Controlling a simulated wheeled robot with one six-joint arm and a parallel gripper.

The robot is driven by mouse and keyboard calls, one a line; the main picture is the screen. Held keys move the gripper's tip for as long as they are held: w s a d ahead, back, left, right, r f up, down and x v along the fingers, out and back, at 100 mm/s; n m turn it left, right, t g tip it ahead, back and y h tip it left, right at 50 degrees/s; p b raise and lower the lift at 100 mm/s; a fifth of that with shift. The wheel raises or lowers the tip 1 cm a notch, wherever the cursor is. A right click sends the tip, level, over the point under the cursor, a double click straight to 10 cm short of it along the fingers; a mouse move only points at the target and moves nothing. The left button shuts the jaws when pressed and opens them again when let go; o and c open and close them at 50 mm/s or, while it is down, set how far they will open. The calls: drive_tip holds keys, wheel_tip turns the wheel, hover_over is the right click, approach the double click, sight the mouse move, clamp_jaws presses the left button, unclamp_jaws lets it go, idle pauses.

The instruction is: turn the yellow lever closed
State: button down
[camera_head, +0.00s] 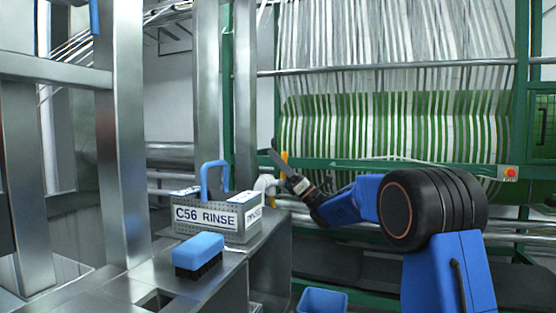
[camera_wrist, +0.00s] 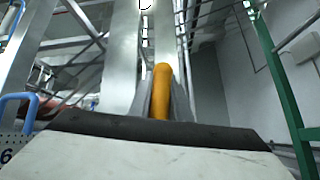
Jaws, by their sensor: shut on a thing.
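The yellow lever (camera_wrist: 161,90) stands upright between the two fingers of my gripper (camera_wrist: 166,95) in the wrist view. The fingers are shut on it, one on each side. In the head view the yellow lever (camera_head: 284,163) shows as a short upright bar beside a white pipe fitting (camera_head: 264,183). My gripper (camera_head: 281,160) reaches it from the right. The lever's lower end and pivot are hidden in the wrist view.
A perforated basket (camera_head: 185,215) labelled C56 RINSE, with a blue handle, stands on the metal bench left of the lever. A blue brush (camera_head: 198,252) lies in front of it. A blue bin (camera_head: 322,300) is below. A green frame with webbing (camera_head: 395,120) stands behind.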

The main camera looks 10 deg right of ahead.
drive_tip(key=shift+s+a+f+n+g+y, duration=0.1)
drive_tip(key=shift+s+n+g+y, duration=0.1)
drive_tip(key=shift+n+g, duration=0.45)
drive_tip(key=shift+s+a+n+g+y, duration=0.15)
drive_tip(key=shift+n+g+y, duration=0.05)
drive_tip(key=shift+n+g, duration=0.4)
drive_tip(key=shift+s+a+f+n+g+y, duration=0.1)
drive_tip(key=shift+s+n+g+y, duration=0.1)
drive_tip(key=shift+n+g, duration=0.4)
drive_tip(key=c, duration=1.6)
unclamp_jaws()
drive_tip(key=shift+r, duration=0.1)
drive_tip(key=shift+c, duration=0.2)
drive_tip(key=v, duration=1.7)
drive_tip(key=shift+d, duration=0.1)
